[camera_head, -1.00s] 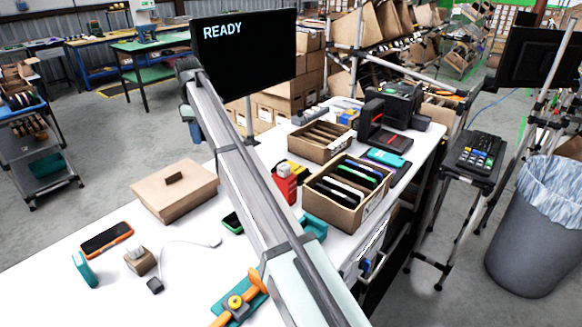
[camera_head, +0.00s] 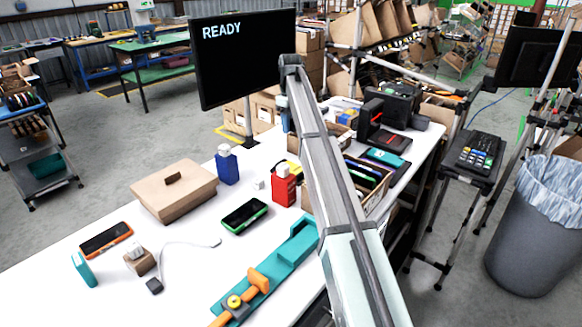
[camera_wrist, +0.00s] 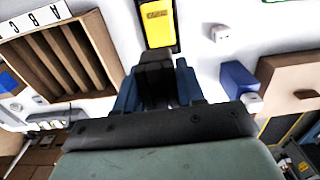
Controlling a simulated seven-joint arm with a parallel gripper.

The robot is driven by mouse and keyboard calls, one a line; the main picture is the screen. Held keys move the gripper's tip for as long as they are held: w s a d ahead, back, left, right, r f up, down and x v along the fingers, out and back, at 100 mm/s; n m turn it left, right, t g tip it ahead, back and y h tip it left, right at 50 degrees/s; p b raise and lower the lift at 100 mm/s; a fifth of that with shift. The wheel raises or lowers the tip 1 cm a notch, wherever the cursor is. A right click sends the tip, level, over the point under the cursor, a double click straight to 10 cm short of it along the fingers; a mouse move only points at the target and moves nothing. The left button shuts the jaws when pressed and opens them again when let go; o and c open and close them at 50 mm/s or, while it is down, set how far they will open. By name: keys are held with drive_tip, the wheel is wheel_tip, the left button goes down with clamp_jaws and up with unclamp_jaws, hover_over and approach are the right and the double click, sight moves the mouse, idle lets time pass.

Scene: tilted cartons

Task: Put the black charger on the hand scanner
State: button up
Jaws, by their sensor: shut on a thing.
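In the wrist view my gripper (camera_wrist: 157,88) has its blue fingers shut on a dark block (camera_wrist: 155,64), which looks like the black charger. A yellow-faced, black-edged device (camera_wrist: 157,22), likely the hand scanner, lies just beyond the held block at the top of the wrist view. The block overlaps its near end in the picture; I cannot tell whether they touch. In the head view the yellow device (camera_head: 291,165) shows partly behind a red bottle (camera_head: 284,186). My gripper (camera_head: 288,120) is small there, above the back of the table, and the held block is hidden.
A blue bottle (camera_head: 227,166) and white cube (camera_head: 258,184) stand left of the red bottle. A divided carton (camera_wrist: 98,40) is left in the wrist view. A closed box (camera_head: 150,198), green-edged phone (camera_head: 245,215) and teal tray (camera_head: 290,250) occupy the white table.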

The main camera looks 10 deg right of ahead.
drive_tip(key=shift+f, duration=6.8)
drive_tip(key=shift+a+f, duration=0.1)
drive_tip(key=shift+f, duration=0.05)
drive_tip(key=o, duration=1.1)
drive_tip(key=shift+c, duration=0.2)
wheel_tip(320, 180, up, 12)
drive_tip(key=shift+r, duration=0.2)
